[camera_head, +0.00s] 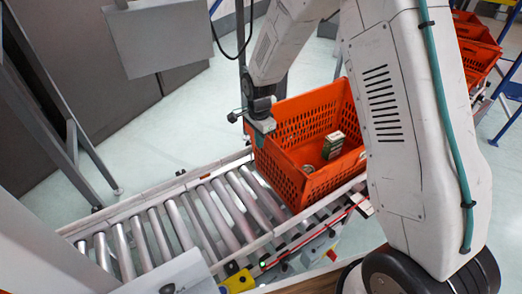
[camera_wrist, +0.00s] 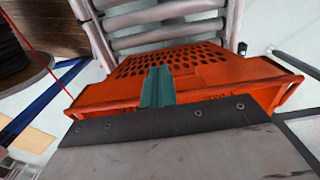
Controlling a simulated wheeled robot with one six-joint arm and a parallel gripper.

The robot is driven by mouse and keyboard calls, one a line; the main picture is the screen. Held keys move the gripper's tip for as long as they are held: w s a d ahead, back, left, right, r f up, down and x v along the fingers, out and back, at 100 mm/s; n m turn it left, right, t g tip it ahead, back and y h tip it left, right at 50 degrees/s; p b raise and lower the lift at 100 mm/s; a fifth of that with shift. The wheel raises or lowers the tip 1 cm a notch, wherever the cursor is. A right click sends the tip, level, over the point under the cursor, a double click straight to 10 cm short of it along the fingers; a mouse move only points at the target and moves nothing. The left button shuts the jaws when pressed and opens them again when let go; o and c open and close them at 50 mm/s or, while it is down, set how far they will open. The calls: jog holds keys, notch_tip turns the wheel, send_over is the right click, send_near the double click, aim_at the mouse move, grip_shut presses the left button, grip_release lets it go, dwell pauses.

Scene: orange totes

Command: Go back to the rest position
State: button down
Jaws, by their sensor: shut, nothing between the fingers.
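An orange tote (camera_head: 282,180) with perforated walls stands on the roller conveyor. A small green and white box (camera_head: 333,145) is inside it, with another small item (camera_head: 308,169) near its front wall. My gripper (camera_head: 262,127) is at the tote's left upper rim in the head view. Whether it touches the rim cannot be told. In the wrist view its teal fingers (camera_wrist: 158,88) are together and empty, in front of the orange tote wall (camera_wrist: 215,72). My arm hides the tote's right side in the head view.
The roller conveyor (camera_head: 160,225) runs to the lower left with bare rollers. More orange totes (camera_head: 477,45) stand at the upper right. A grey panel (camera_head: 158,38) is at the upper left. Pale floor (camera_head: 200,120) is open behind the conveyor. A spool (camera_wrist: 12,50) shows in the wrist view.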

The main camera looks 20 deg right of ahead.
jog(key=shift+r, duration=1.7)
jog(key=s+d+r+n, duration=0.2)
jog(key=s+r+n, duration=0.2)
jog(key=s+r, duration=0.4)
jog(key=s+d+r+n+t, duration=0.1)
jog(key=s+d+r+n, duration=0.2)
jog(key=s, duration=1.2)
jog(key=s+d+r+n, duration=0.3)
jog(key=s+r+n, duration=0.4)
jog(key=s+r, duration=0.5)
jog(key=shift+s+d+r, duration=0.15)
jog(key=shift+r, duration=0.3)
